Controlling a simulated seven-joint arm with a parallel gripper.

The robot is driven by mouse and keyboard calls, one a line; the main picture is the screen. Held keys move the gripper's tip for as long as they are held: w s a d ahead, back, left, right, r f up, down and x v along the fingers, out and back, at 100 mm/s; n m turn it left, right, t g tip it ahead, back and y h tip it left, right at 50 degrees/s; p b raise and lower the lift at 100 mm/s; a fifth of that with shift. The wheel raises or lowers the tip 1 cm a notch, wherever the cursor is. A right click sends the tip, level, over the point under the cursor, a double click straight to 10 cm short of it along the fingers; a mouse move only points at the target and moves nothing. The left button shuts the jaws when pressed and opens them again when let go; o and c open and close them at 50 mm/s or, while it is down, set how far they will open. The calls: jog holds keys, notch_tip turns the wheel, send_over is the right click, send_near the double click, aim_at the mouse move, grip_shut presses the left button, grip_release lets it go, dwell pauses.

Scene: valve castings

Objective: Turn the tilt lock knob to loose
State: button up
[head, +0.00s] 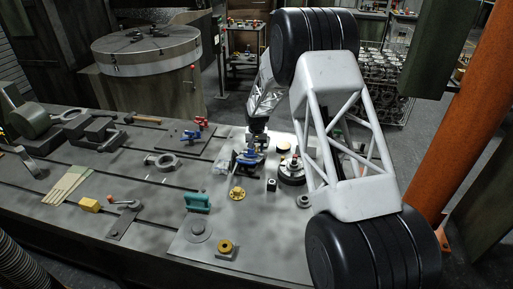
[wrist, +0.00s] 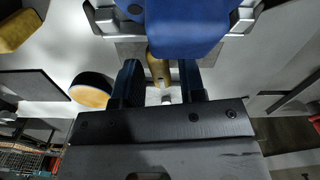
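A blue-bodied fixture (head: 249,158) with grey metal parts stands on the bench, below and slightly left of my gripper (head: 258,137) in the head view. In the wrist view its blue body (wrist: 185,25) fills the top middle, and a brass-coloured rounded piece (wrist: 158,70) shows under it. I cannot tell for sure whether this piece is the tilt lock knob, and no loose mark is readable. My gripper's dark fingers (wrist: 160,82) are apart, one on each side of the brass piece, with narrow gaps visible.
A round dark device (head: 291,170) with a red top stands right of the fixture. The bench front middle has bare room.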

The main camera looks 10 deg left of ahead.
grip_shut()
jog(key=shift+n, duration=0.3)
jog(key=n, duration=0.5)
jog(key=shift+r+n, duration=0.1)
jog(key=shift+n, duration=0.3)
jog(key=n, duration=0.3)
jog(key=shift+n, duration=0.3)
jog(key=n, duration=0.3)
jog(key=shift+n, duration=0.3)
jog(key=shift+o, duration=1)
grip_release()
